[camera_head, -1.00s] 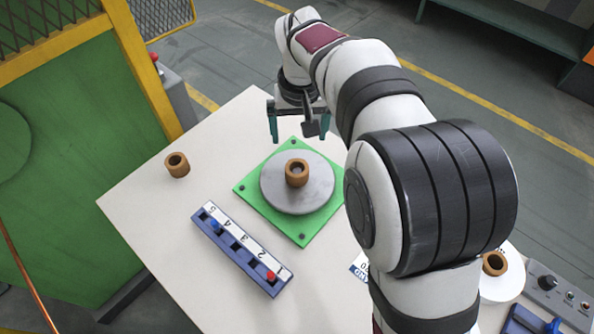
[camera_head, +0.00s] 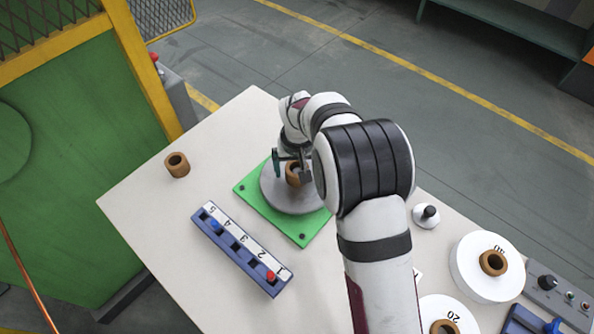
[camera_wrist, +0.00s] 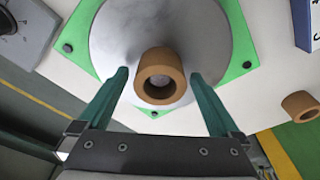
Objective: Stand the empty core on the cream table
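A brown hollow core (camera_head: 292,178) stands upright on a round grey disc (camera_head: 278,198), which lies on a green square plate (camera_head: 246,188) on the cream table (camera_head: 150,215). My gripper (camera_head: 291,163) is at this core, its head partly covering it. In the wrist view the core (camera_wrist: 161,82) shows between my two spread teal fingers (camera_wrist: 158,78), with gaps on both sides, so the gripper looks open. A second brown core (camera_head: 177,165) stands on the bare cream table near its left edge; it also shows in the wrist view (camera_wrist: 300,106).
A blue numbered rack (camera_head: 238,250) with blue and red pegs sits in front of the plate. White reels (camera_head: 470,275) with brown cores and a control box (camera_head: 552,290) stand at the right. Open table lies around the left core.

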